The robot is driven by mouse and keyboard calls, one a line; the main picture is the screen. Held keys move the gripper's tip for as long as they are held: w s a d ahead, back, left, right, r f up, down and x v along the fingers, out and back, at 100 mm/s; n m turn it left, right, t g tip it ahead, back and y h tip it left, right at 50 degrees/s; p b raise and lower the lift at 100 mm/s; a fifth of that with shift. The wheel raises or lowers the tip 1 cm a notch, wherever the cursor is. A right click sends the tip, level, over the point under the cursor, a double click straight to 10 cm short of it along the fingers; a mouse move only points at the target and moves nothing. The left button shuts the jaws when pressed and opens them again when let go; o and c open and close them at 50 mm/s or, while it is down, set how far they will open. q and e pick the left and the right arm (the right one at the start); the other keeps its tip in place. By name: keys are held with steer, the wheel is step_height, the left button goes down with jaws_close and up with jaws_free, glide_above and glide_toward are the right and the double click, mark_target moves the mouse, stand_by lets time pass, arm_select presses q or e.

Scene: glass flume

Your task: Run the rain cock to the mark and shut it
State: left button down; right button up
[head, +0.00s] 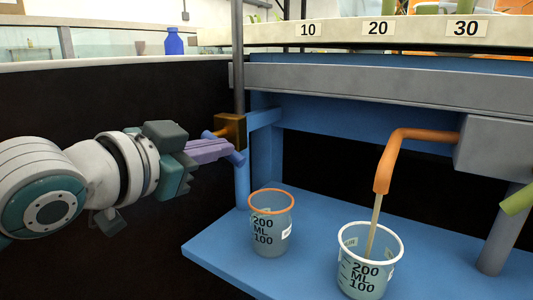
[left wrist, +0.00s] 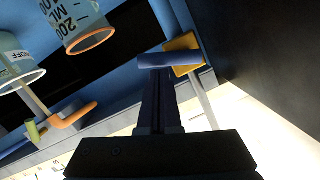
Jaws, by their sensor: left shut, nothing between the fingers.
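The rain cock is probably the brass block (head: 230,131) with a blue lever (head: 237,158) on the upright grey pipe. The block also shows in the left wrist view (left wrist: 184,43), with the lever (left wrist: 168,61) across my fingertips. My left gripper (head: 222,150) is shut and empty, its tips at the lever; I cannot tell if they touch. An orange spout (head: 402,145) sends a thin brownish stream into a white-rimmed beaker (head: 362,272). An orange-rimmed beaker (head: 270,235) stands left of it. Liquid levels are unclear. My right gripper is out of view.
Both beakers stand on a blue shelf (head: 225,248). A grey box (head: 492,145) carries the spout, and a green bar (head: 517,200) sticks in at the right edge. The ledge above has number plates 10, 20 and 30 (head: 466,28). A blue bottle (head: 174,42) stands behind.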

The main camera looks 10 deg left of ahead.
arm_select(q)
steer(key=shift+f+m+y+p, duration=0.3)
steer(key=shift+f+m, duration=0.15)
steer(key=shift+m, duration=0.35)
stand_by(0.5)
steer(key=shift+w+a+f+m+t+y+b, duration=0.15)
steer(key=shift+a+f+m+t+b, duration=0.35)
steer(key=shift+m, duration=1.15)
steer(key=shift+w+a+f+m+t+y+b, duration=0.1)
steer(key=shift+a+f+m+t+y+b, duration=0.15)
steer(key=shift+f+m+b, duration=0.95)
steer(key=shift+w+a+f+m+t+y+b, duration=0.1)
steer(key=shift+a+f+m+t, duration=0.2)
steer(key=shift+m, duration=1.75)
steer(key=shift+a+m, duration=0.2)
steer(key=shift+m, duration=0.2)
steer(key=shift+r, duration=0.15)
